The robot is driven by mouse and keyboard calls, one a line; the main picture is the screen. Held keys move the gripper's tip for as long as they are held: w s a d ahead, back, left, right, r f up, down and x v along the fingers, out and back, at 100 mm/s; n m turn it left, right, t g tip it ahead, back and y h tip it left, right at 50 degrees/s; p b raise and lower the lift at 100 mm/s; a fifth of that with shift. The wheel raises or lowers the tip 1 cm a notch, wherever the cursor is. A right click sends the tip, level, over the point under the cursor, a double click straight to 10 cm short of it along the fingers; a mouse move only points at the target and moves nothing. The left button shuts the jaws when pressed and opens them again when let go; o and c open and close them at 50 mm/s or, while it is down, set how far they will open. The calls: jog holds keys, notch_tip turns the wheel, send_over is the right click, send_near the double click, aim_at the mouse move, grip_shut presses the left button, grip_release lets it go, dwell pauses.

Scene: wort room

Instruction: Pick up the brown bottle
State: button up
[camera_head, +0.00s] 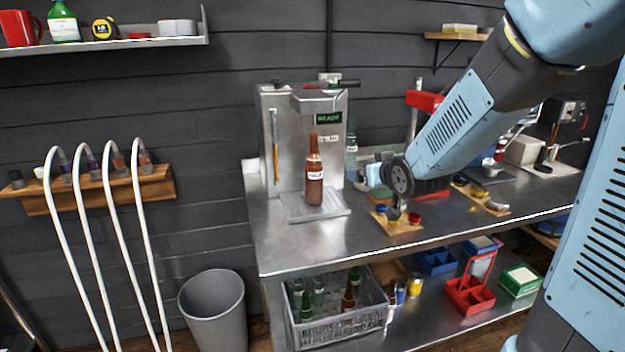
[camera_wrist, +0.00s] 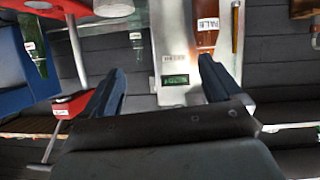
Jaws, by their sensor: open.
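A brown bottle (camera_head: 314,184) with a white label stands upright on the metal plate of a steel machine (camera_head: 290,140) with a green sign, on the left part of the bench. In the wrist view, which looks upside down, part of the brown bottle (camera_wrist: 207,27) shows at the top, its label reading upside down; its base is cut off by the frame. My gripper (camera_wrist: 160,75) is open, with its two dark fingers apart and nothing between them. The bottle lies ahead of the right finger, apart from it. In the head view my arm is right of the bottle, and the fingers cannot be made out.
A grey crate (camera_head: 340,328) with green and brown bottles is on the lower shelf. A small wooden board with coloured cups (camera_head: 397,222) sits right of the bottle. A red stand (camera_head: 425,101) rises behind my arm. The bench front before the bottle is clear.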

aim_at(318, 171)
jog(key=w+a+f+n+t+y, duration=0.2)
jog(key=w+a+f+t+y, duration=0.15)
jog(key=a+f+y, duration=0.35)
jog(key=shift+g+h, duration=0.25)
jog(key=shift+h, duration=0.65)
jog(key=x, duration=1.5)
jog(key=shift+s+a+r, duration=0.15)
jog(key=shift+a+r, duration=0.15)
jog(key=shift+c, duration=0.2)
jog(key=c, duration=1.4)
jog(key=shift+c, duration=0.4)
jog(key=shift+r, duration=0.1)
